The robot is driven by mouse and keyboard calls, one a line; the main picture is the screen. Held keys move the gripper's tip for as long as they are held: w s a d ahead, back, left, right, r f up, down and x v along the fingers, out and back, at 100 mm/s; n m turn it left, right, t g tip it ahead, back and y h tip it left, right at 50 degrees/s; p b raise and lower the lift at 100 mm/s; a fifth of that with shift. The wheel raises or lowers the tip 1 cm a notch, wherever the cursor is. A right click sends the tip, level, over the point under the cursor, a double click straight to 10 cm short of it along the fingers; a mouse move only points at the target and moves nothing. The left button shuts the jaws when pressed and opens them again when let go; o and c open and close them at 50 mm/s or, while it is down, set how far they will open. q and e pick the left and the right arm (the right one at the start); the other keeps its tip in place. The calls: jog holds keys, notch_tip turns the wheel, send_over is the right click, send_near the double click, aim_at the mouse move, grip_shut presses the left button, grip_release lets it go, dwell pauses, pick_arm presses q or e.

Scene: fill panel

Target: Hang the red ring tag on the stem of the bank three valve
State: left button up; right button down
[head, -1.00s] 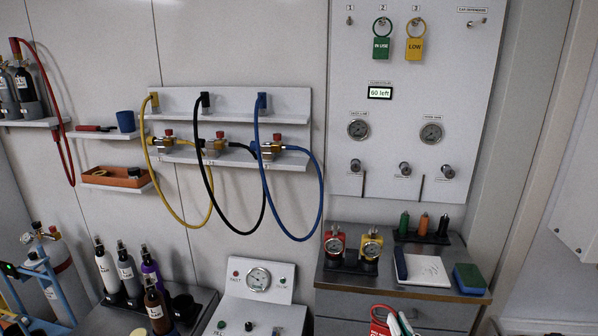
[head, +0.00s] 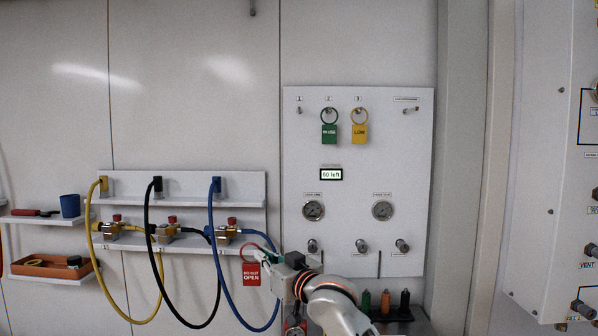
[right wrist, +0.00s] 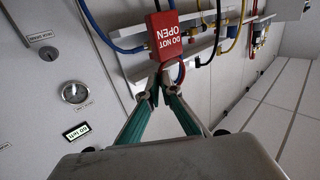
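The red ring tag (head: 251,275), lettered DO NOT OPEN, hangs from a thin red ring. My right gripper (head: 272,257) is shut on the ring, with the tag hanging to its left. In the right wrist view the tag (right wrist: 165,36) appears upside down just beyond the closed fingertips (right wrist: 158,76). The valve with the blue hose (head: 228,235), rightmost of three on the shelf, has a red knob (head: 232,221) on top. In the head view the tag is right of and slightly below it. I cannot tell whether the ring touches it. My left gripper is not in view.
The blue hose (head: 217,270) loops down close to the tag. Two more valves with black and yellow hoses stand left. The white panel (head: 357,230) with green tag (head: 329,132), yellow tag (head: 360,132), gauges and knobs is right.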

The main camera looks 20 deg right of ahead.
jog(key=w+d+r, duration=0.2)
jog(key=d+r, duration=0.1)
jog(key=r, duration=0.8)
jog(key=w+d+r, duration=0.2)
jog(key=d+r, duration=0.1)
jog(key=r, duration=0.8)
jog(key=s+d+r, duration=0.2)
jog(key=d+r, duration=0.1)
jog(key=r, duration=0.5)
jog(key=s+d+r+h, duration=0.1)
jog(key=s+d+r, duration=0.1)
jog(key=r, duration=0.7)
jog(key=shift+d+m, duration=0.4)
jog(key=shift+d, duration=0.3)
jog(key=shift+s, duration=0.15)
